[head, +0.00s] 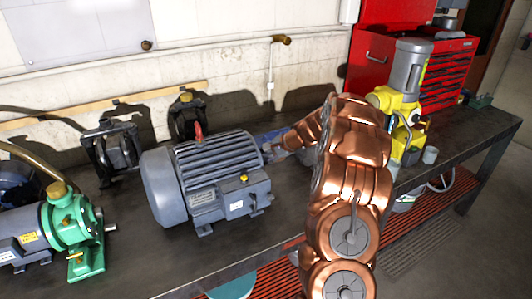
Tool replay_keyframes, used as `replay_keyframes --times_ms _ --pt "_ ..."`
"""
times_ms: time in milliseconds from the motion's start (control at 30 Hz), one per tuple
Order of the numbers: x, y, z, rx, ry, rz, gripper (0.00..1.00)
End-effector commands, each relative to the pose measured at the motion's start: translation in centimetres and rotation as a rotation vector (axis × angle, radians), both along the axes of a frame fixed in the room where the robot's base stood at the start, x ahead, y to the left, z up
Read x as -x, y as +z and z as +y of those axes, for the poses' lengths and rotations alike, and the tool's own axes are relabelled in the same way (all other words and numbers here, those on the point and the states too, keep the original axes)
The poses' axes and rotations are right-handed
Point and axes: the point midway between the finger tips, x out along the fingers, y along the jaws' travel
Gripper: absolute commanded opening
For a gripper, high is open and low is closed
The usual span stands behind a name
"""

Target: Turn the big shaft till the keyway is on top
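The big grey finned motor (205,180) lies on the dark workbench, left of my arm, with a red lifting eye on top. Its shaft end faces right, towards my copper-coloured wrist. My gripper (273,152) is only partly in view, small and dark, close to the motor's right end. My arm and the motor housing hide most of it. I cannot tell whether its fingers touch the shaft or are open. The shaft and its keyway cannot be made out.
A green pump with a grey motor (70,225) stands at the left. Two dark clamp-like devices (115,148) stand behind. A yellow and grey machine (402,90) stands right of my arm. A red tool chest (448,75) is at the back. The bench front is clear.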

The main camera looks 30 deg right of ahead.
Motion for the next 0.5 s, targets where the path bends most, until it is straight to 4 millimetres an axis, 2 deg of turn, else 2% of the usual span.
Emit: replay_keyframes --times_ms 500 --pt "-0.3 0.07 -0.11 -0.023 -0.001 0.283 0.04"
